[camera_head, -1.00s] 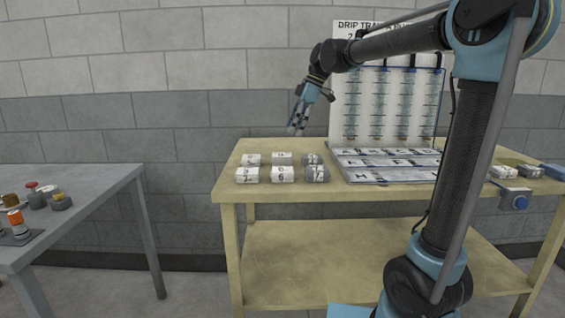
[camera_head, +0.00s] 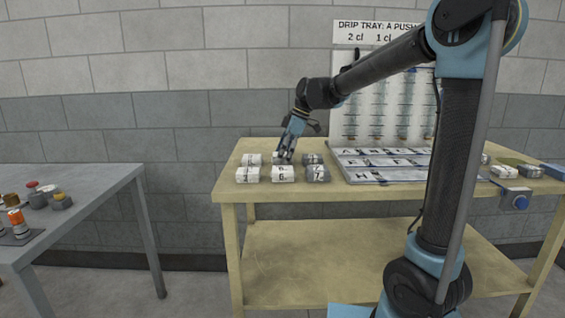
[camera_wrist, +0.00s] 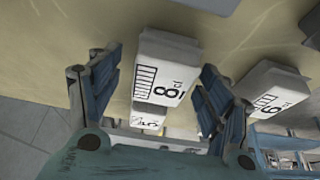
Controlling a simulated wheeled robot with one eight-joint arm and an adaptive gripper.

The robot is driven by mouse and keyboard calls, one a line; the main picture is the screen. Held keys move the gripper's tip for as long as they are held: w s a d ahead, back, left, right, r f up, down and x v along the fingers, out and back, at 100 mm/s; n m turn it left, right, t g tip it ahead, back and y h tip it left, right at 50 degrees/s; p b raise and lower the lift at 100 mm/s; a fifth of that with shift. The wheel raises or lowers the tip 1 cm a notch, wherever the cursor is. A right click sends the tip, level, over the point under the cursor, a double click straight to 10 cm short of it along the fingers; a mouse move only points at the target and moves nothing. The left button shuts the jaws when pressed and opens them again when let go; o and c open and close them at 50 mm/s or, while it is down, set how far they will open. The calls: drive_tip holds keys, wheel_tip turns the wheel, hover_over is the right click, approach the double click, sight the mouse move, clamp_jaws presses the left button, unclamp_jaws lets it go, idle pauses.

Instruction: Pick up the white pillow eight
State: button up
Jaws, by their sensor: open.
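The white pillow eight (camera_wrist: 165,72) is a white block-like pack marked "8 cl" with a barred panel; it lies on the wooden table between my fingers in the wrist view. My gripper (camera_wrist: 160,88) is open, one finger on each side of it, with no visible grip. In the head view my gripper (camera_head: 284,156) points down over the middle pack of the back row, which it partly hides. That pack seems to be the eight.
A white pack marked 6 (camera_wrist: 272,90) lies close on the right in the wrist view, and another white pack (camera_wrist: 147,117) lies below. Grey packs (camera_head: 316,174) stand to the right. A lettered tray and board (camera_head: 385,110) stand further right on the wooden table (camera_head: 232,184).

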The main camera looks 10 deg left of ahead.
drive_tip(key=shift+a+f, duration=0.1)
drive_tip(key=shift+f, duration=0.1)
drive_tip(key=c, duration=1.1)
drive_tip(key=shift+r, duration=0.1)
drive_tip(key=shift+c, duration=0.2)
wheel_tip(320, 180, up, 10)
drive_tip(key=shift+f, duration=0.1)
